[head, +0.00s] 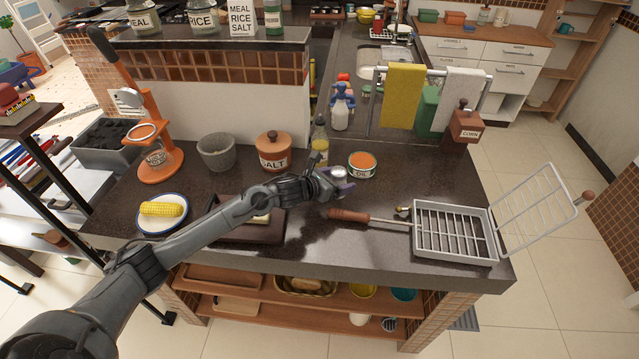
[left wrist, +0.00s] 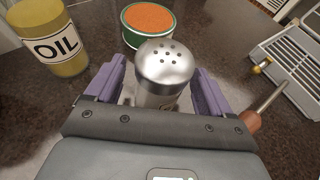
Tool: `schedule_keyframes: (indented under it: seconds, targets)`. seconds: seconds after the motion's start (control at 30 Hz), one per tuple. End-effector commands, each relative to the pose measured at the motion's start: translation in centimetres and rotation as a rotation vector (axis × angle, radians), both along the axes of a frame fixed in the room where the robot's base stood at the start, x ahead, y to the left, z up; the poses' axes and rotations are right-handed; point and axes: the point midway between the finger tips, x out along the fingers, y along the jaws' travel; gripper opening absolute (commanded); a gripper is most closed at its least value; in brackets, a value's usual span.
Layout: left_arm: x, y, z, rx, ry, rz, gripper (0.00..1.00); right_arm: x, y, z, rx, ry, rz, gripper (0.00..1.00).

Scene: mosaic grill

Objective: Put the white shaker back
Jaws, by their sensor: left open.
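The shaker, with a silver perforated cap (left wrist: 166,62), stands upright on the dark counter; its body is mostly hidden by my gripper. Its top also shows in the head view (head: 338,173). My left gripper (head: 335,186) is low over the counter with its jaws open. In the left wrist view its purple fingers (left wrist: 162,85) sit on either side of the shaker, with small gaps visible. My right gripper is in neither view.
The oil bottle (left wrist: 57,40) and a green-and-white tin with orange contents (head: 362,165) stand close by. A salt jar (head: 274,152) is behind left. A wire grill basket (head: 455,262) with a wooden handle lies to the right. Corn on a plate (head: 147,228) is at left.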

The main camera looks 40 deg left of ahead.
Motion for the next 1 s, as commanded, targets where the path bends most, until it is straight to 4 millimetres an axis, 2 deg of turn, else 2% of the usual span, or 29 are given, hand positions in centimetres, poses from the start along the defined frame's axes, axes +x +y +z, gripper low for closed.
schedule_keyframes:
  seconds: [0.2, 0.5, 0.7, 1.0]
  targets:
    - [-4.0, 0.3, 1.6, 0.006, 0.003, -0.004, 0.82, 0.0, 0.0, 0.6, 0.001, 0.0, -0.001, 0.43]
    - [-7.8, 0.7, 3.1, 0.003, 0.003, 0.0, 0.82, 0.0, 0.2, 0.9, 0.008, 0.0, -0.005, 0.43]
    - [-8.9, 0.7, 3.7, 0.0, 0.0, -0.001, 0.82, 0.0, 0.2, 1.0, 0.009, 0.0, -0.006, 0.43]
    - [-9.1, 0.7, 3.9, 0.0, 0.0, -0.001, 0.82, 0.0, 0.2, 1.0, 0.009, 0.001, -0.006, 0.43]
